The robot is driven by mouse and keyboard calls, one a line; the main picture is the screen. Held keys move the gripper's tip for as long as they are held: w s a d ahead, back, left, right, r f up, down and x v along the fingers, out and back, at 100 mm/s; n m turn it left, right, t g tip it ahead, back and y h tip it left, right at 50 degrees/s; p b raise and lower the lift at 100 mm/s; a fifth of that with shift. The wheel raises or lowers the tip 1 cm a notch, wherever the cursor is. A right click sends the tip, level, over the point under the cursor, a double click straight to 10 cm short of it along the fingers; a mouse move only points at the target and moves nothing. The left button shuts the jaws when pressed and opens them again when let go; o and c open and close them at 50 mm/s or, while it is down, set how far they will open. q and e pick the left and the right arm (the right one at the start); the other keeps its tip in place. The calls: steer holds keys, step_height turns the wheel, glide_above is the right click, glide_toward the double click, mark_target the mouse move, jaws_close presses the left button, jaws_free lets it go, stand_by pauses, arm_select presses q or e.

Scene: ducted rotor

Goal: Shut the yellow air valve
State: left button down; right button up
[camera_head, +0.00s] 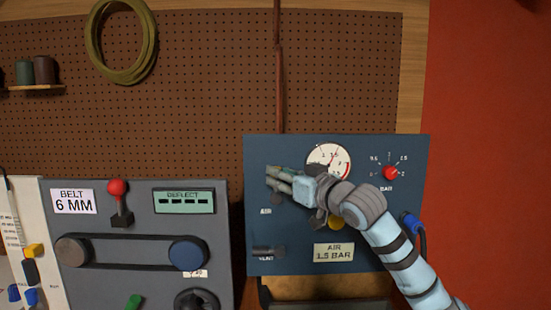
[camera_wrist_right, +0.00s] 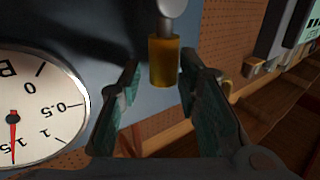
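The yellow air valve handle (camera_wrist_right: 163,62) is a short yellow cylinder on a grey stem in the right wrist view. It shows between the two fingers of my right gripper (camera_wrist_right: 160,95), which are spread apart on either side. I see no clear contact. In the head view my right gripper (camera_head: 273,180) is in front of the blue air panel (camera_head: 385,240), above the AIR label, and hides the handle there. The gauge (camera_wrist_right: 35,105) has its red needle near 1.5; it also shows in the head view (camera_head: 328,157). My left gripper is not in view.
A red knob (camera_head: 390,173) is right of the gauge, and a dark VENT part (camera_head: 268,252) is low on the panel. A partly covered yellow round part (camera_head: 335,222) is below my wrist. The belt panel (camera_head: 140,220) with a red-topped lever (camera_head: 118,190) stands to the left.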

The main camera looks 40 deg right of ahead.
steer(key=shift+w+a+f, duration=0.1)
steer(key=shift+w+a, duration=0.1)
steer(key=shift+w, duration=0.45)
steer(key=shift+s+d, duration=0.1)
jaws_close()
